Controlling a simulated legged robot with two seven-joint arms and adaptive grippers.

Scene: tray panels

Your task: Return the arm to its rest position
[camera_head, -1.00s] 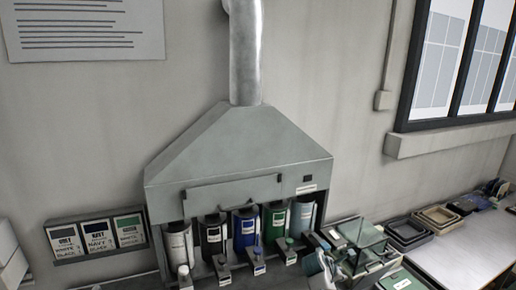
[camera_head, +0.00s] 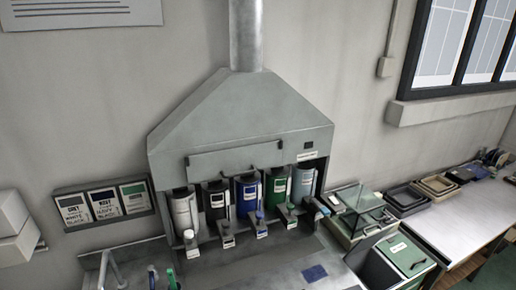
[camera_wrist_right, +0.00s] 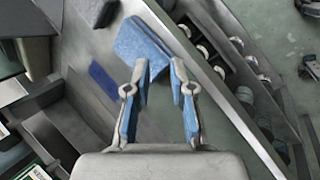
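My right gripper (camera_wrist_right: 160,72) shows in the wrist view. Its two blue-padded fingers stand apart with a gap between them, so it is open. A light-blue slab-like thing (camera_wrist_right: 145,42) lies beyond the fingertips; it appears to be apart from them, and I cannot tell what it is. The right gripper is outside the head view. My left gripper is not clearly seen in the head view.
A grey hood (camera_head: 240,115) stands over several coloured dispensers (camera_head: 248,193). A dark-blue patch (camera_head: 314,272) lies on the counter (camera_head: 245,275). A green-topped bin (camera_head: 402,255) and a glass-lidded box (camera_head: 358,205) stand at right, before dark trays (camera_head: 405,199).

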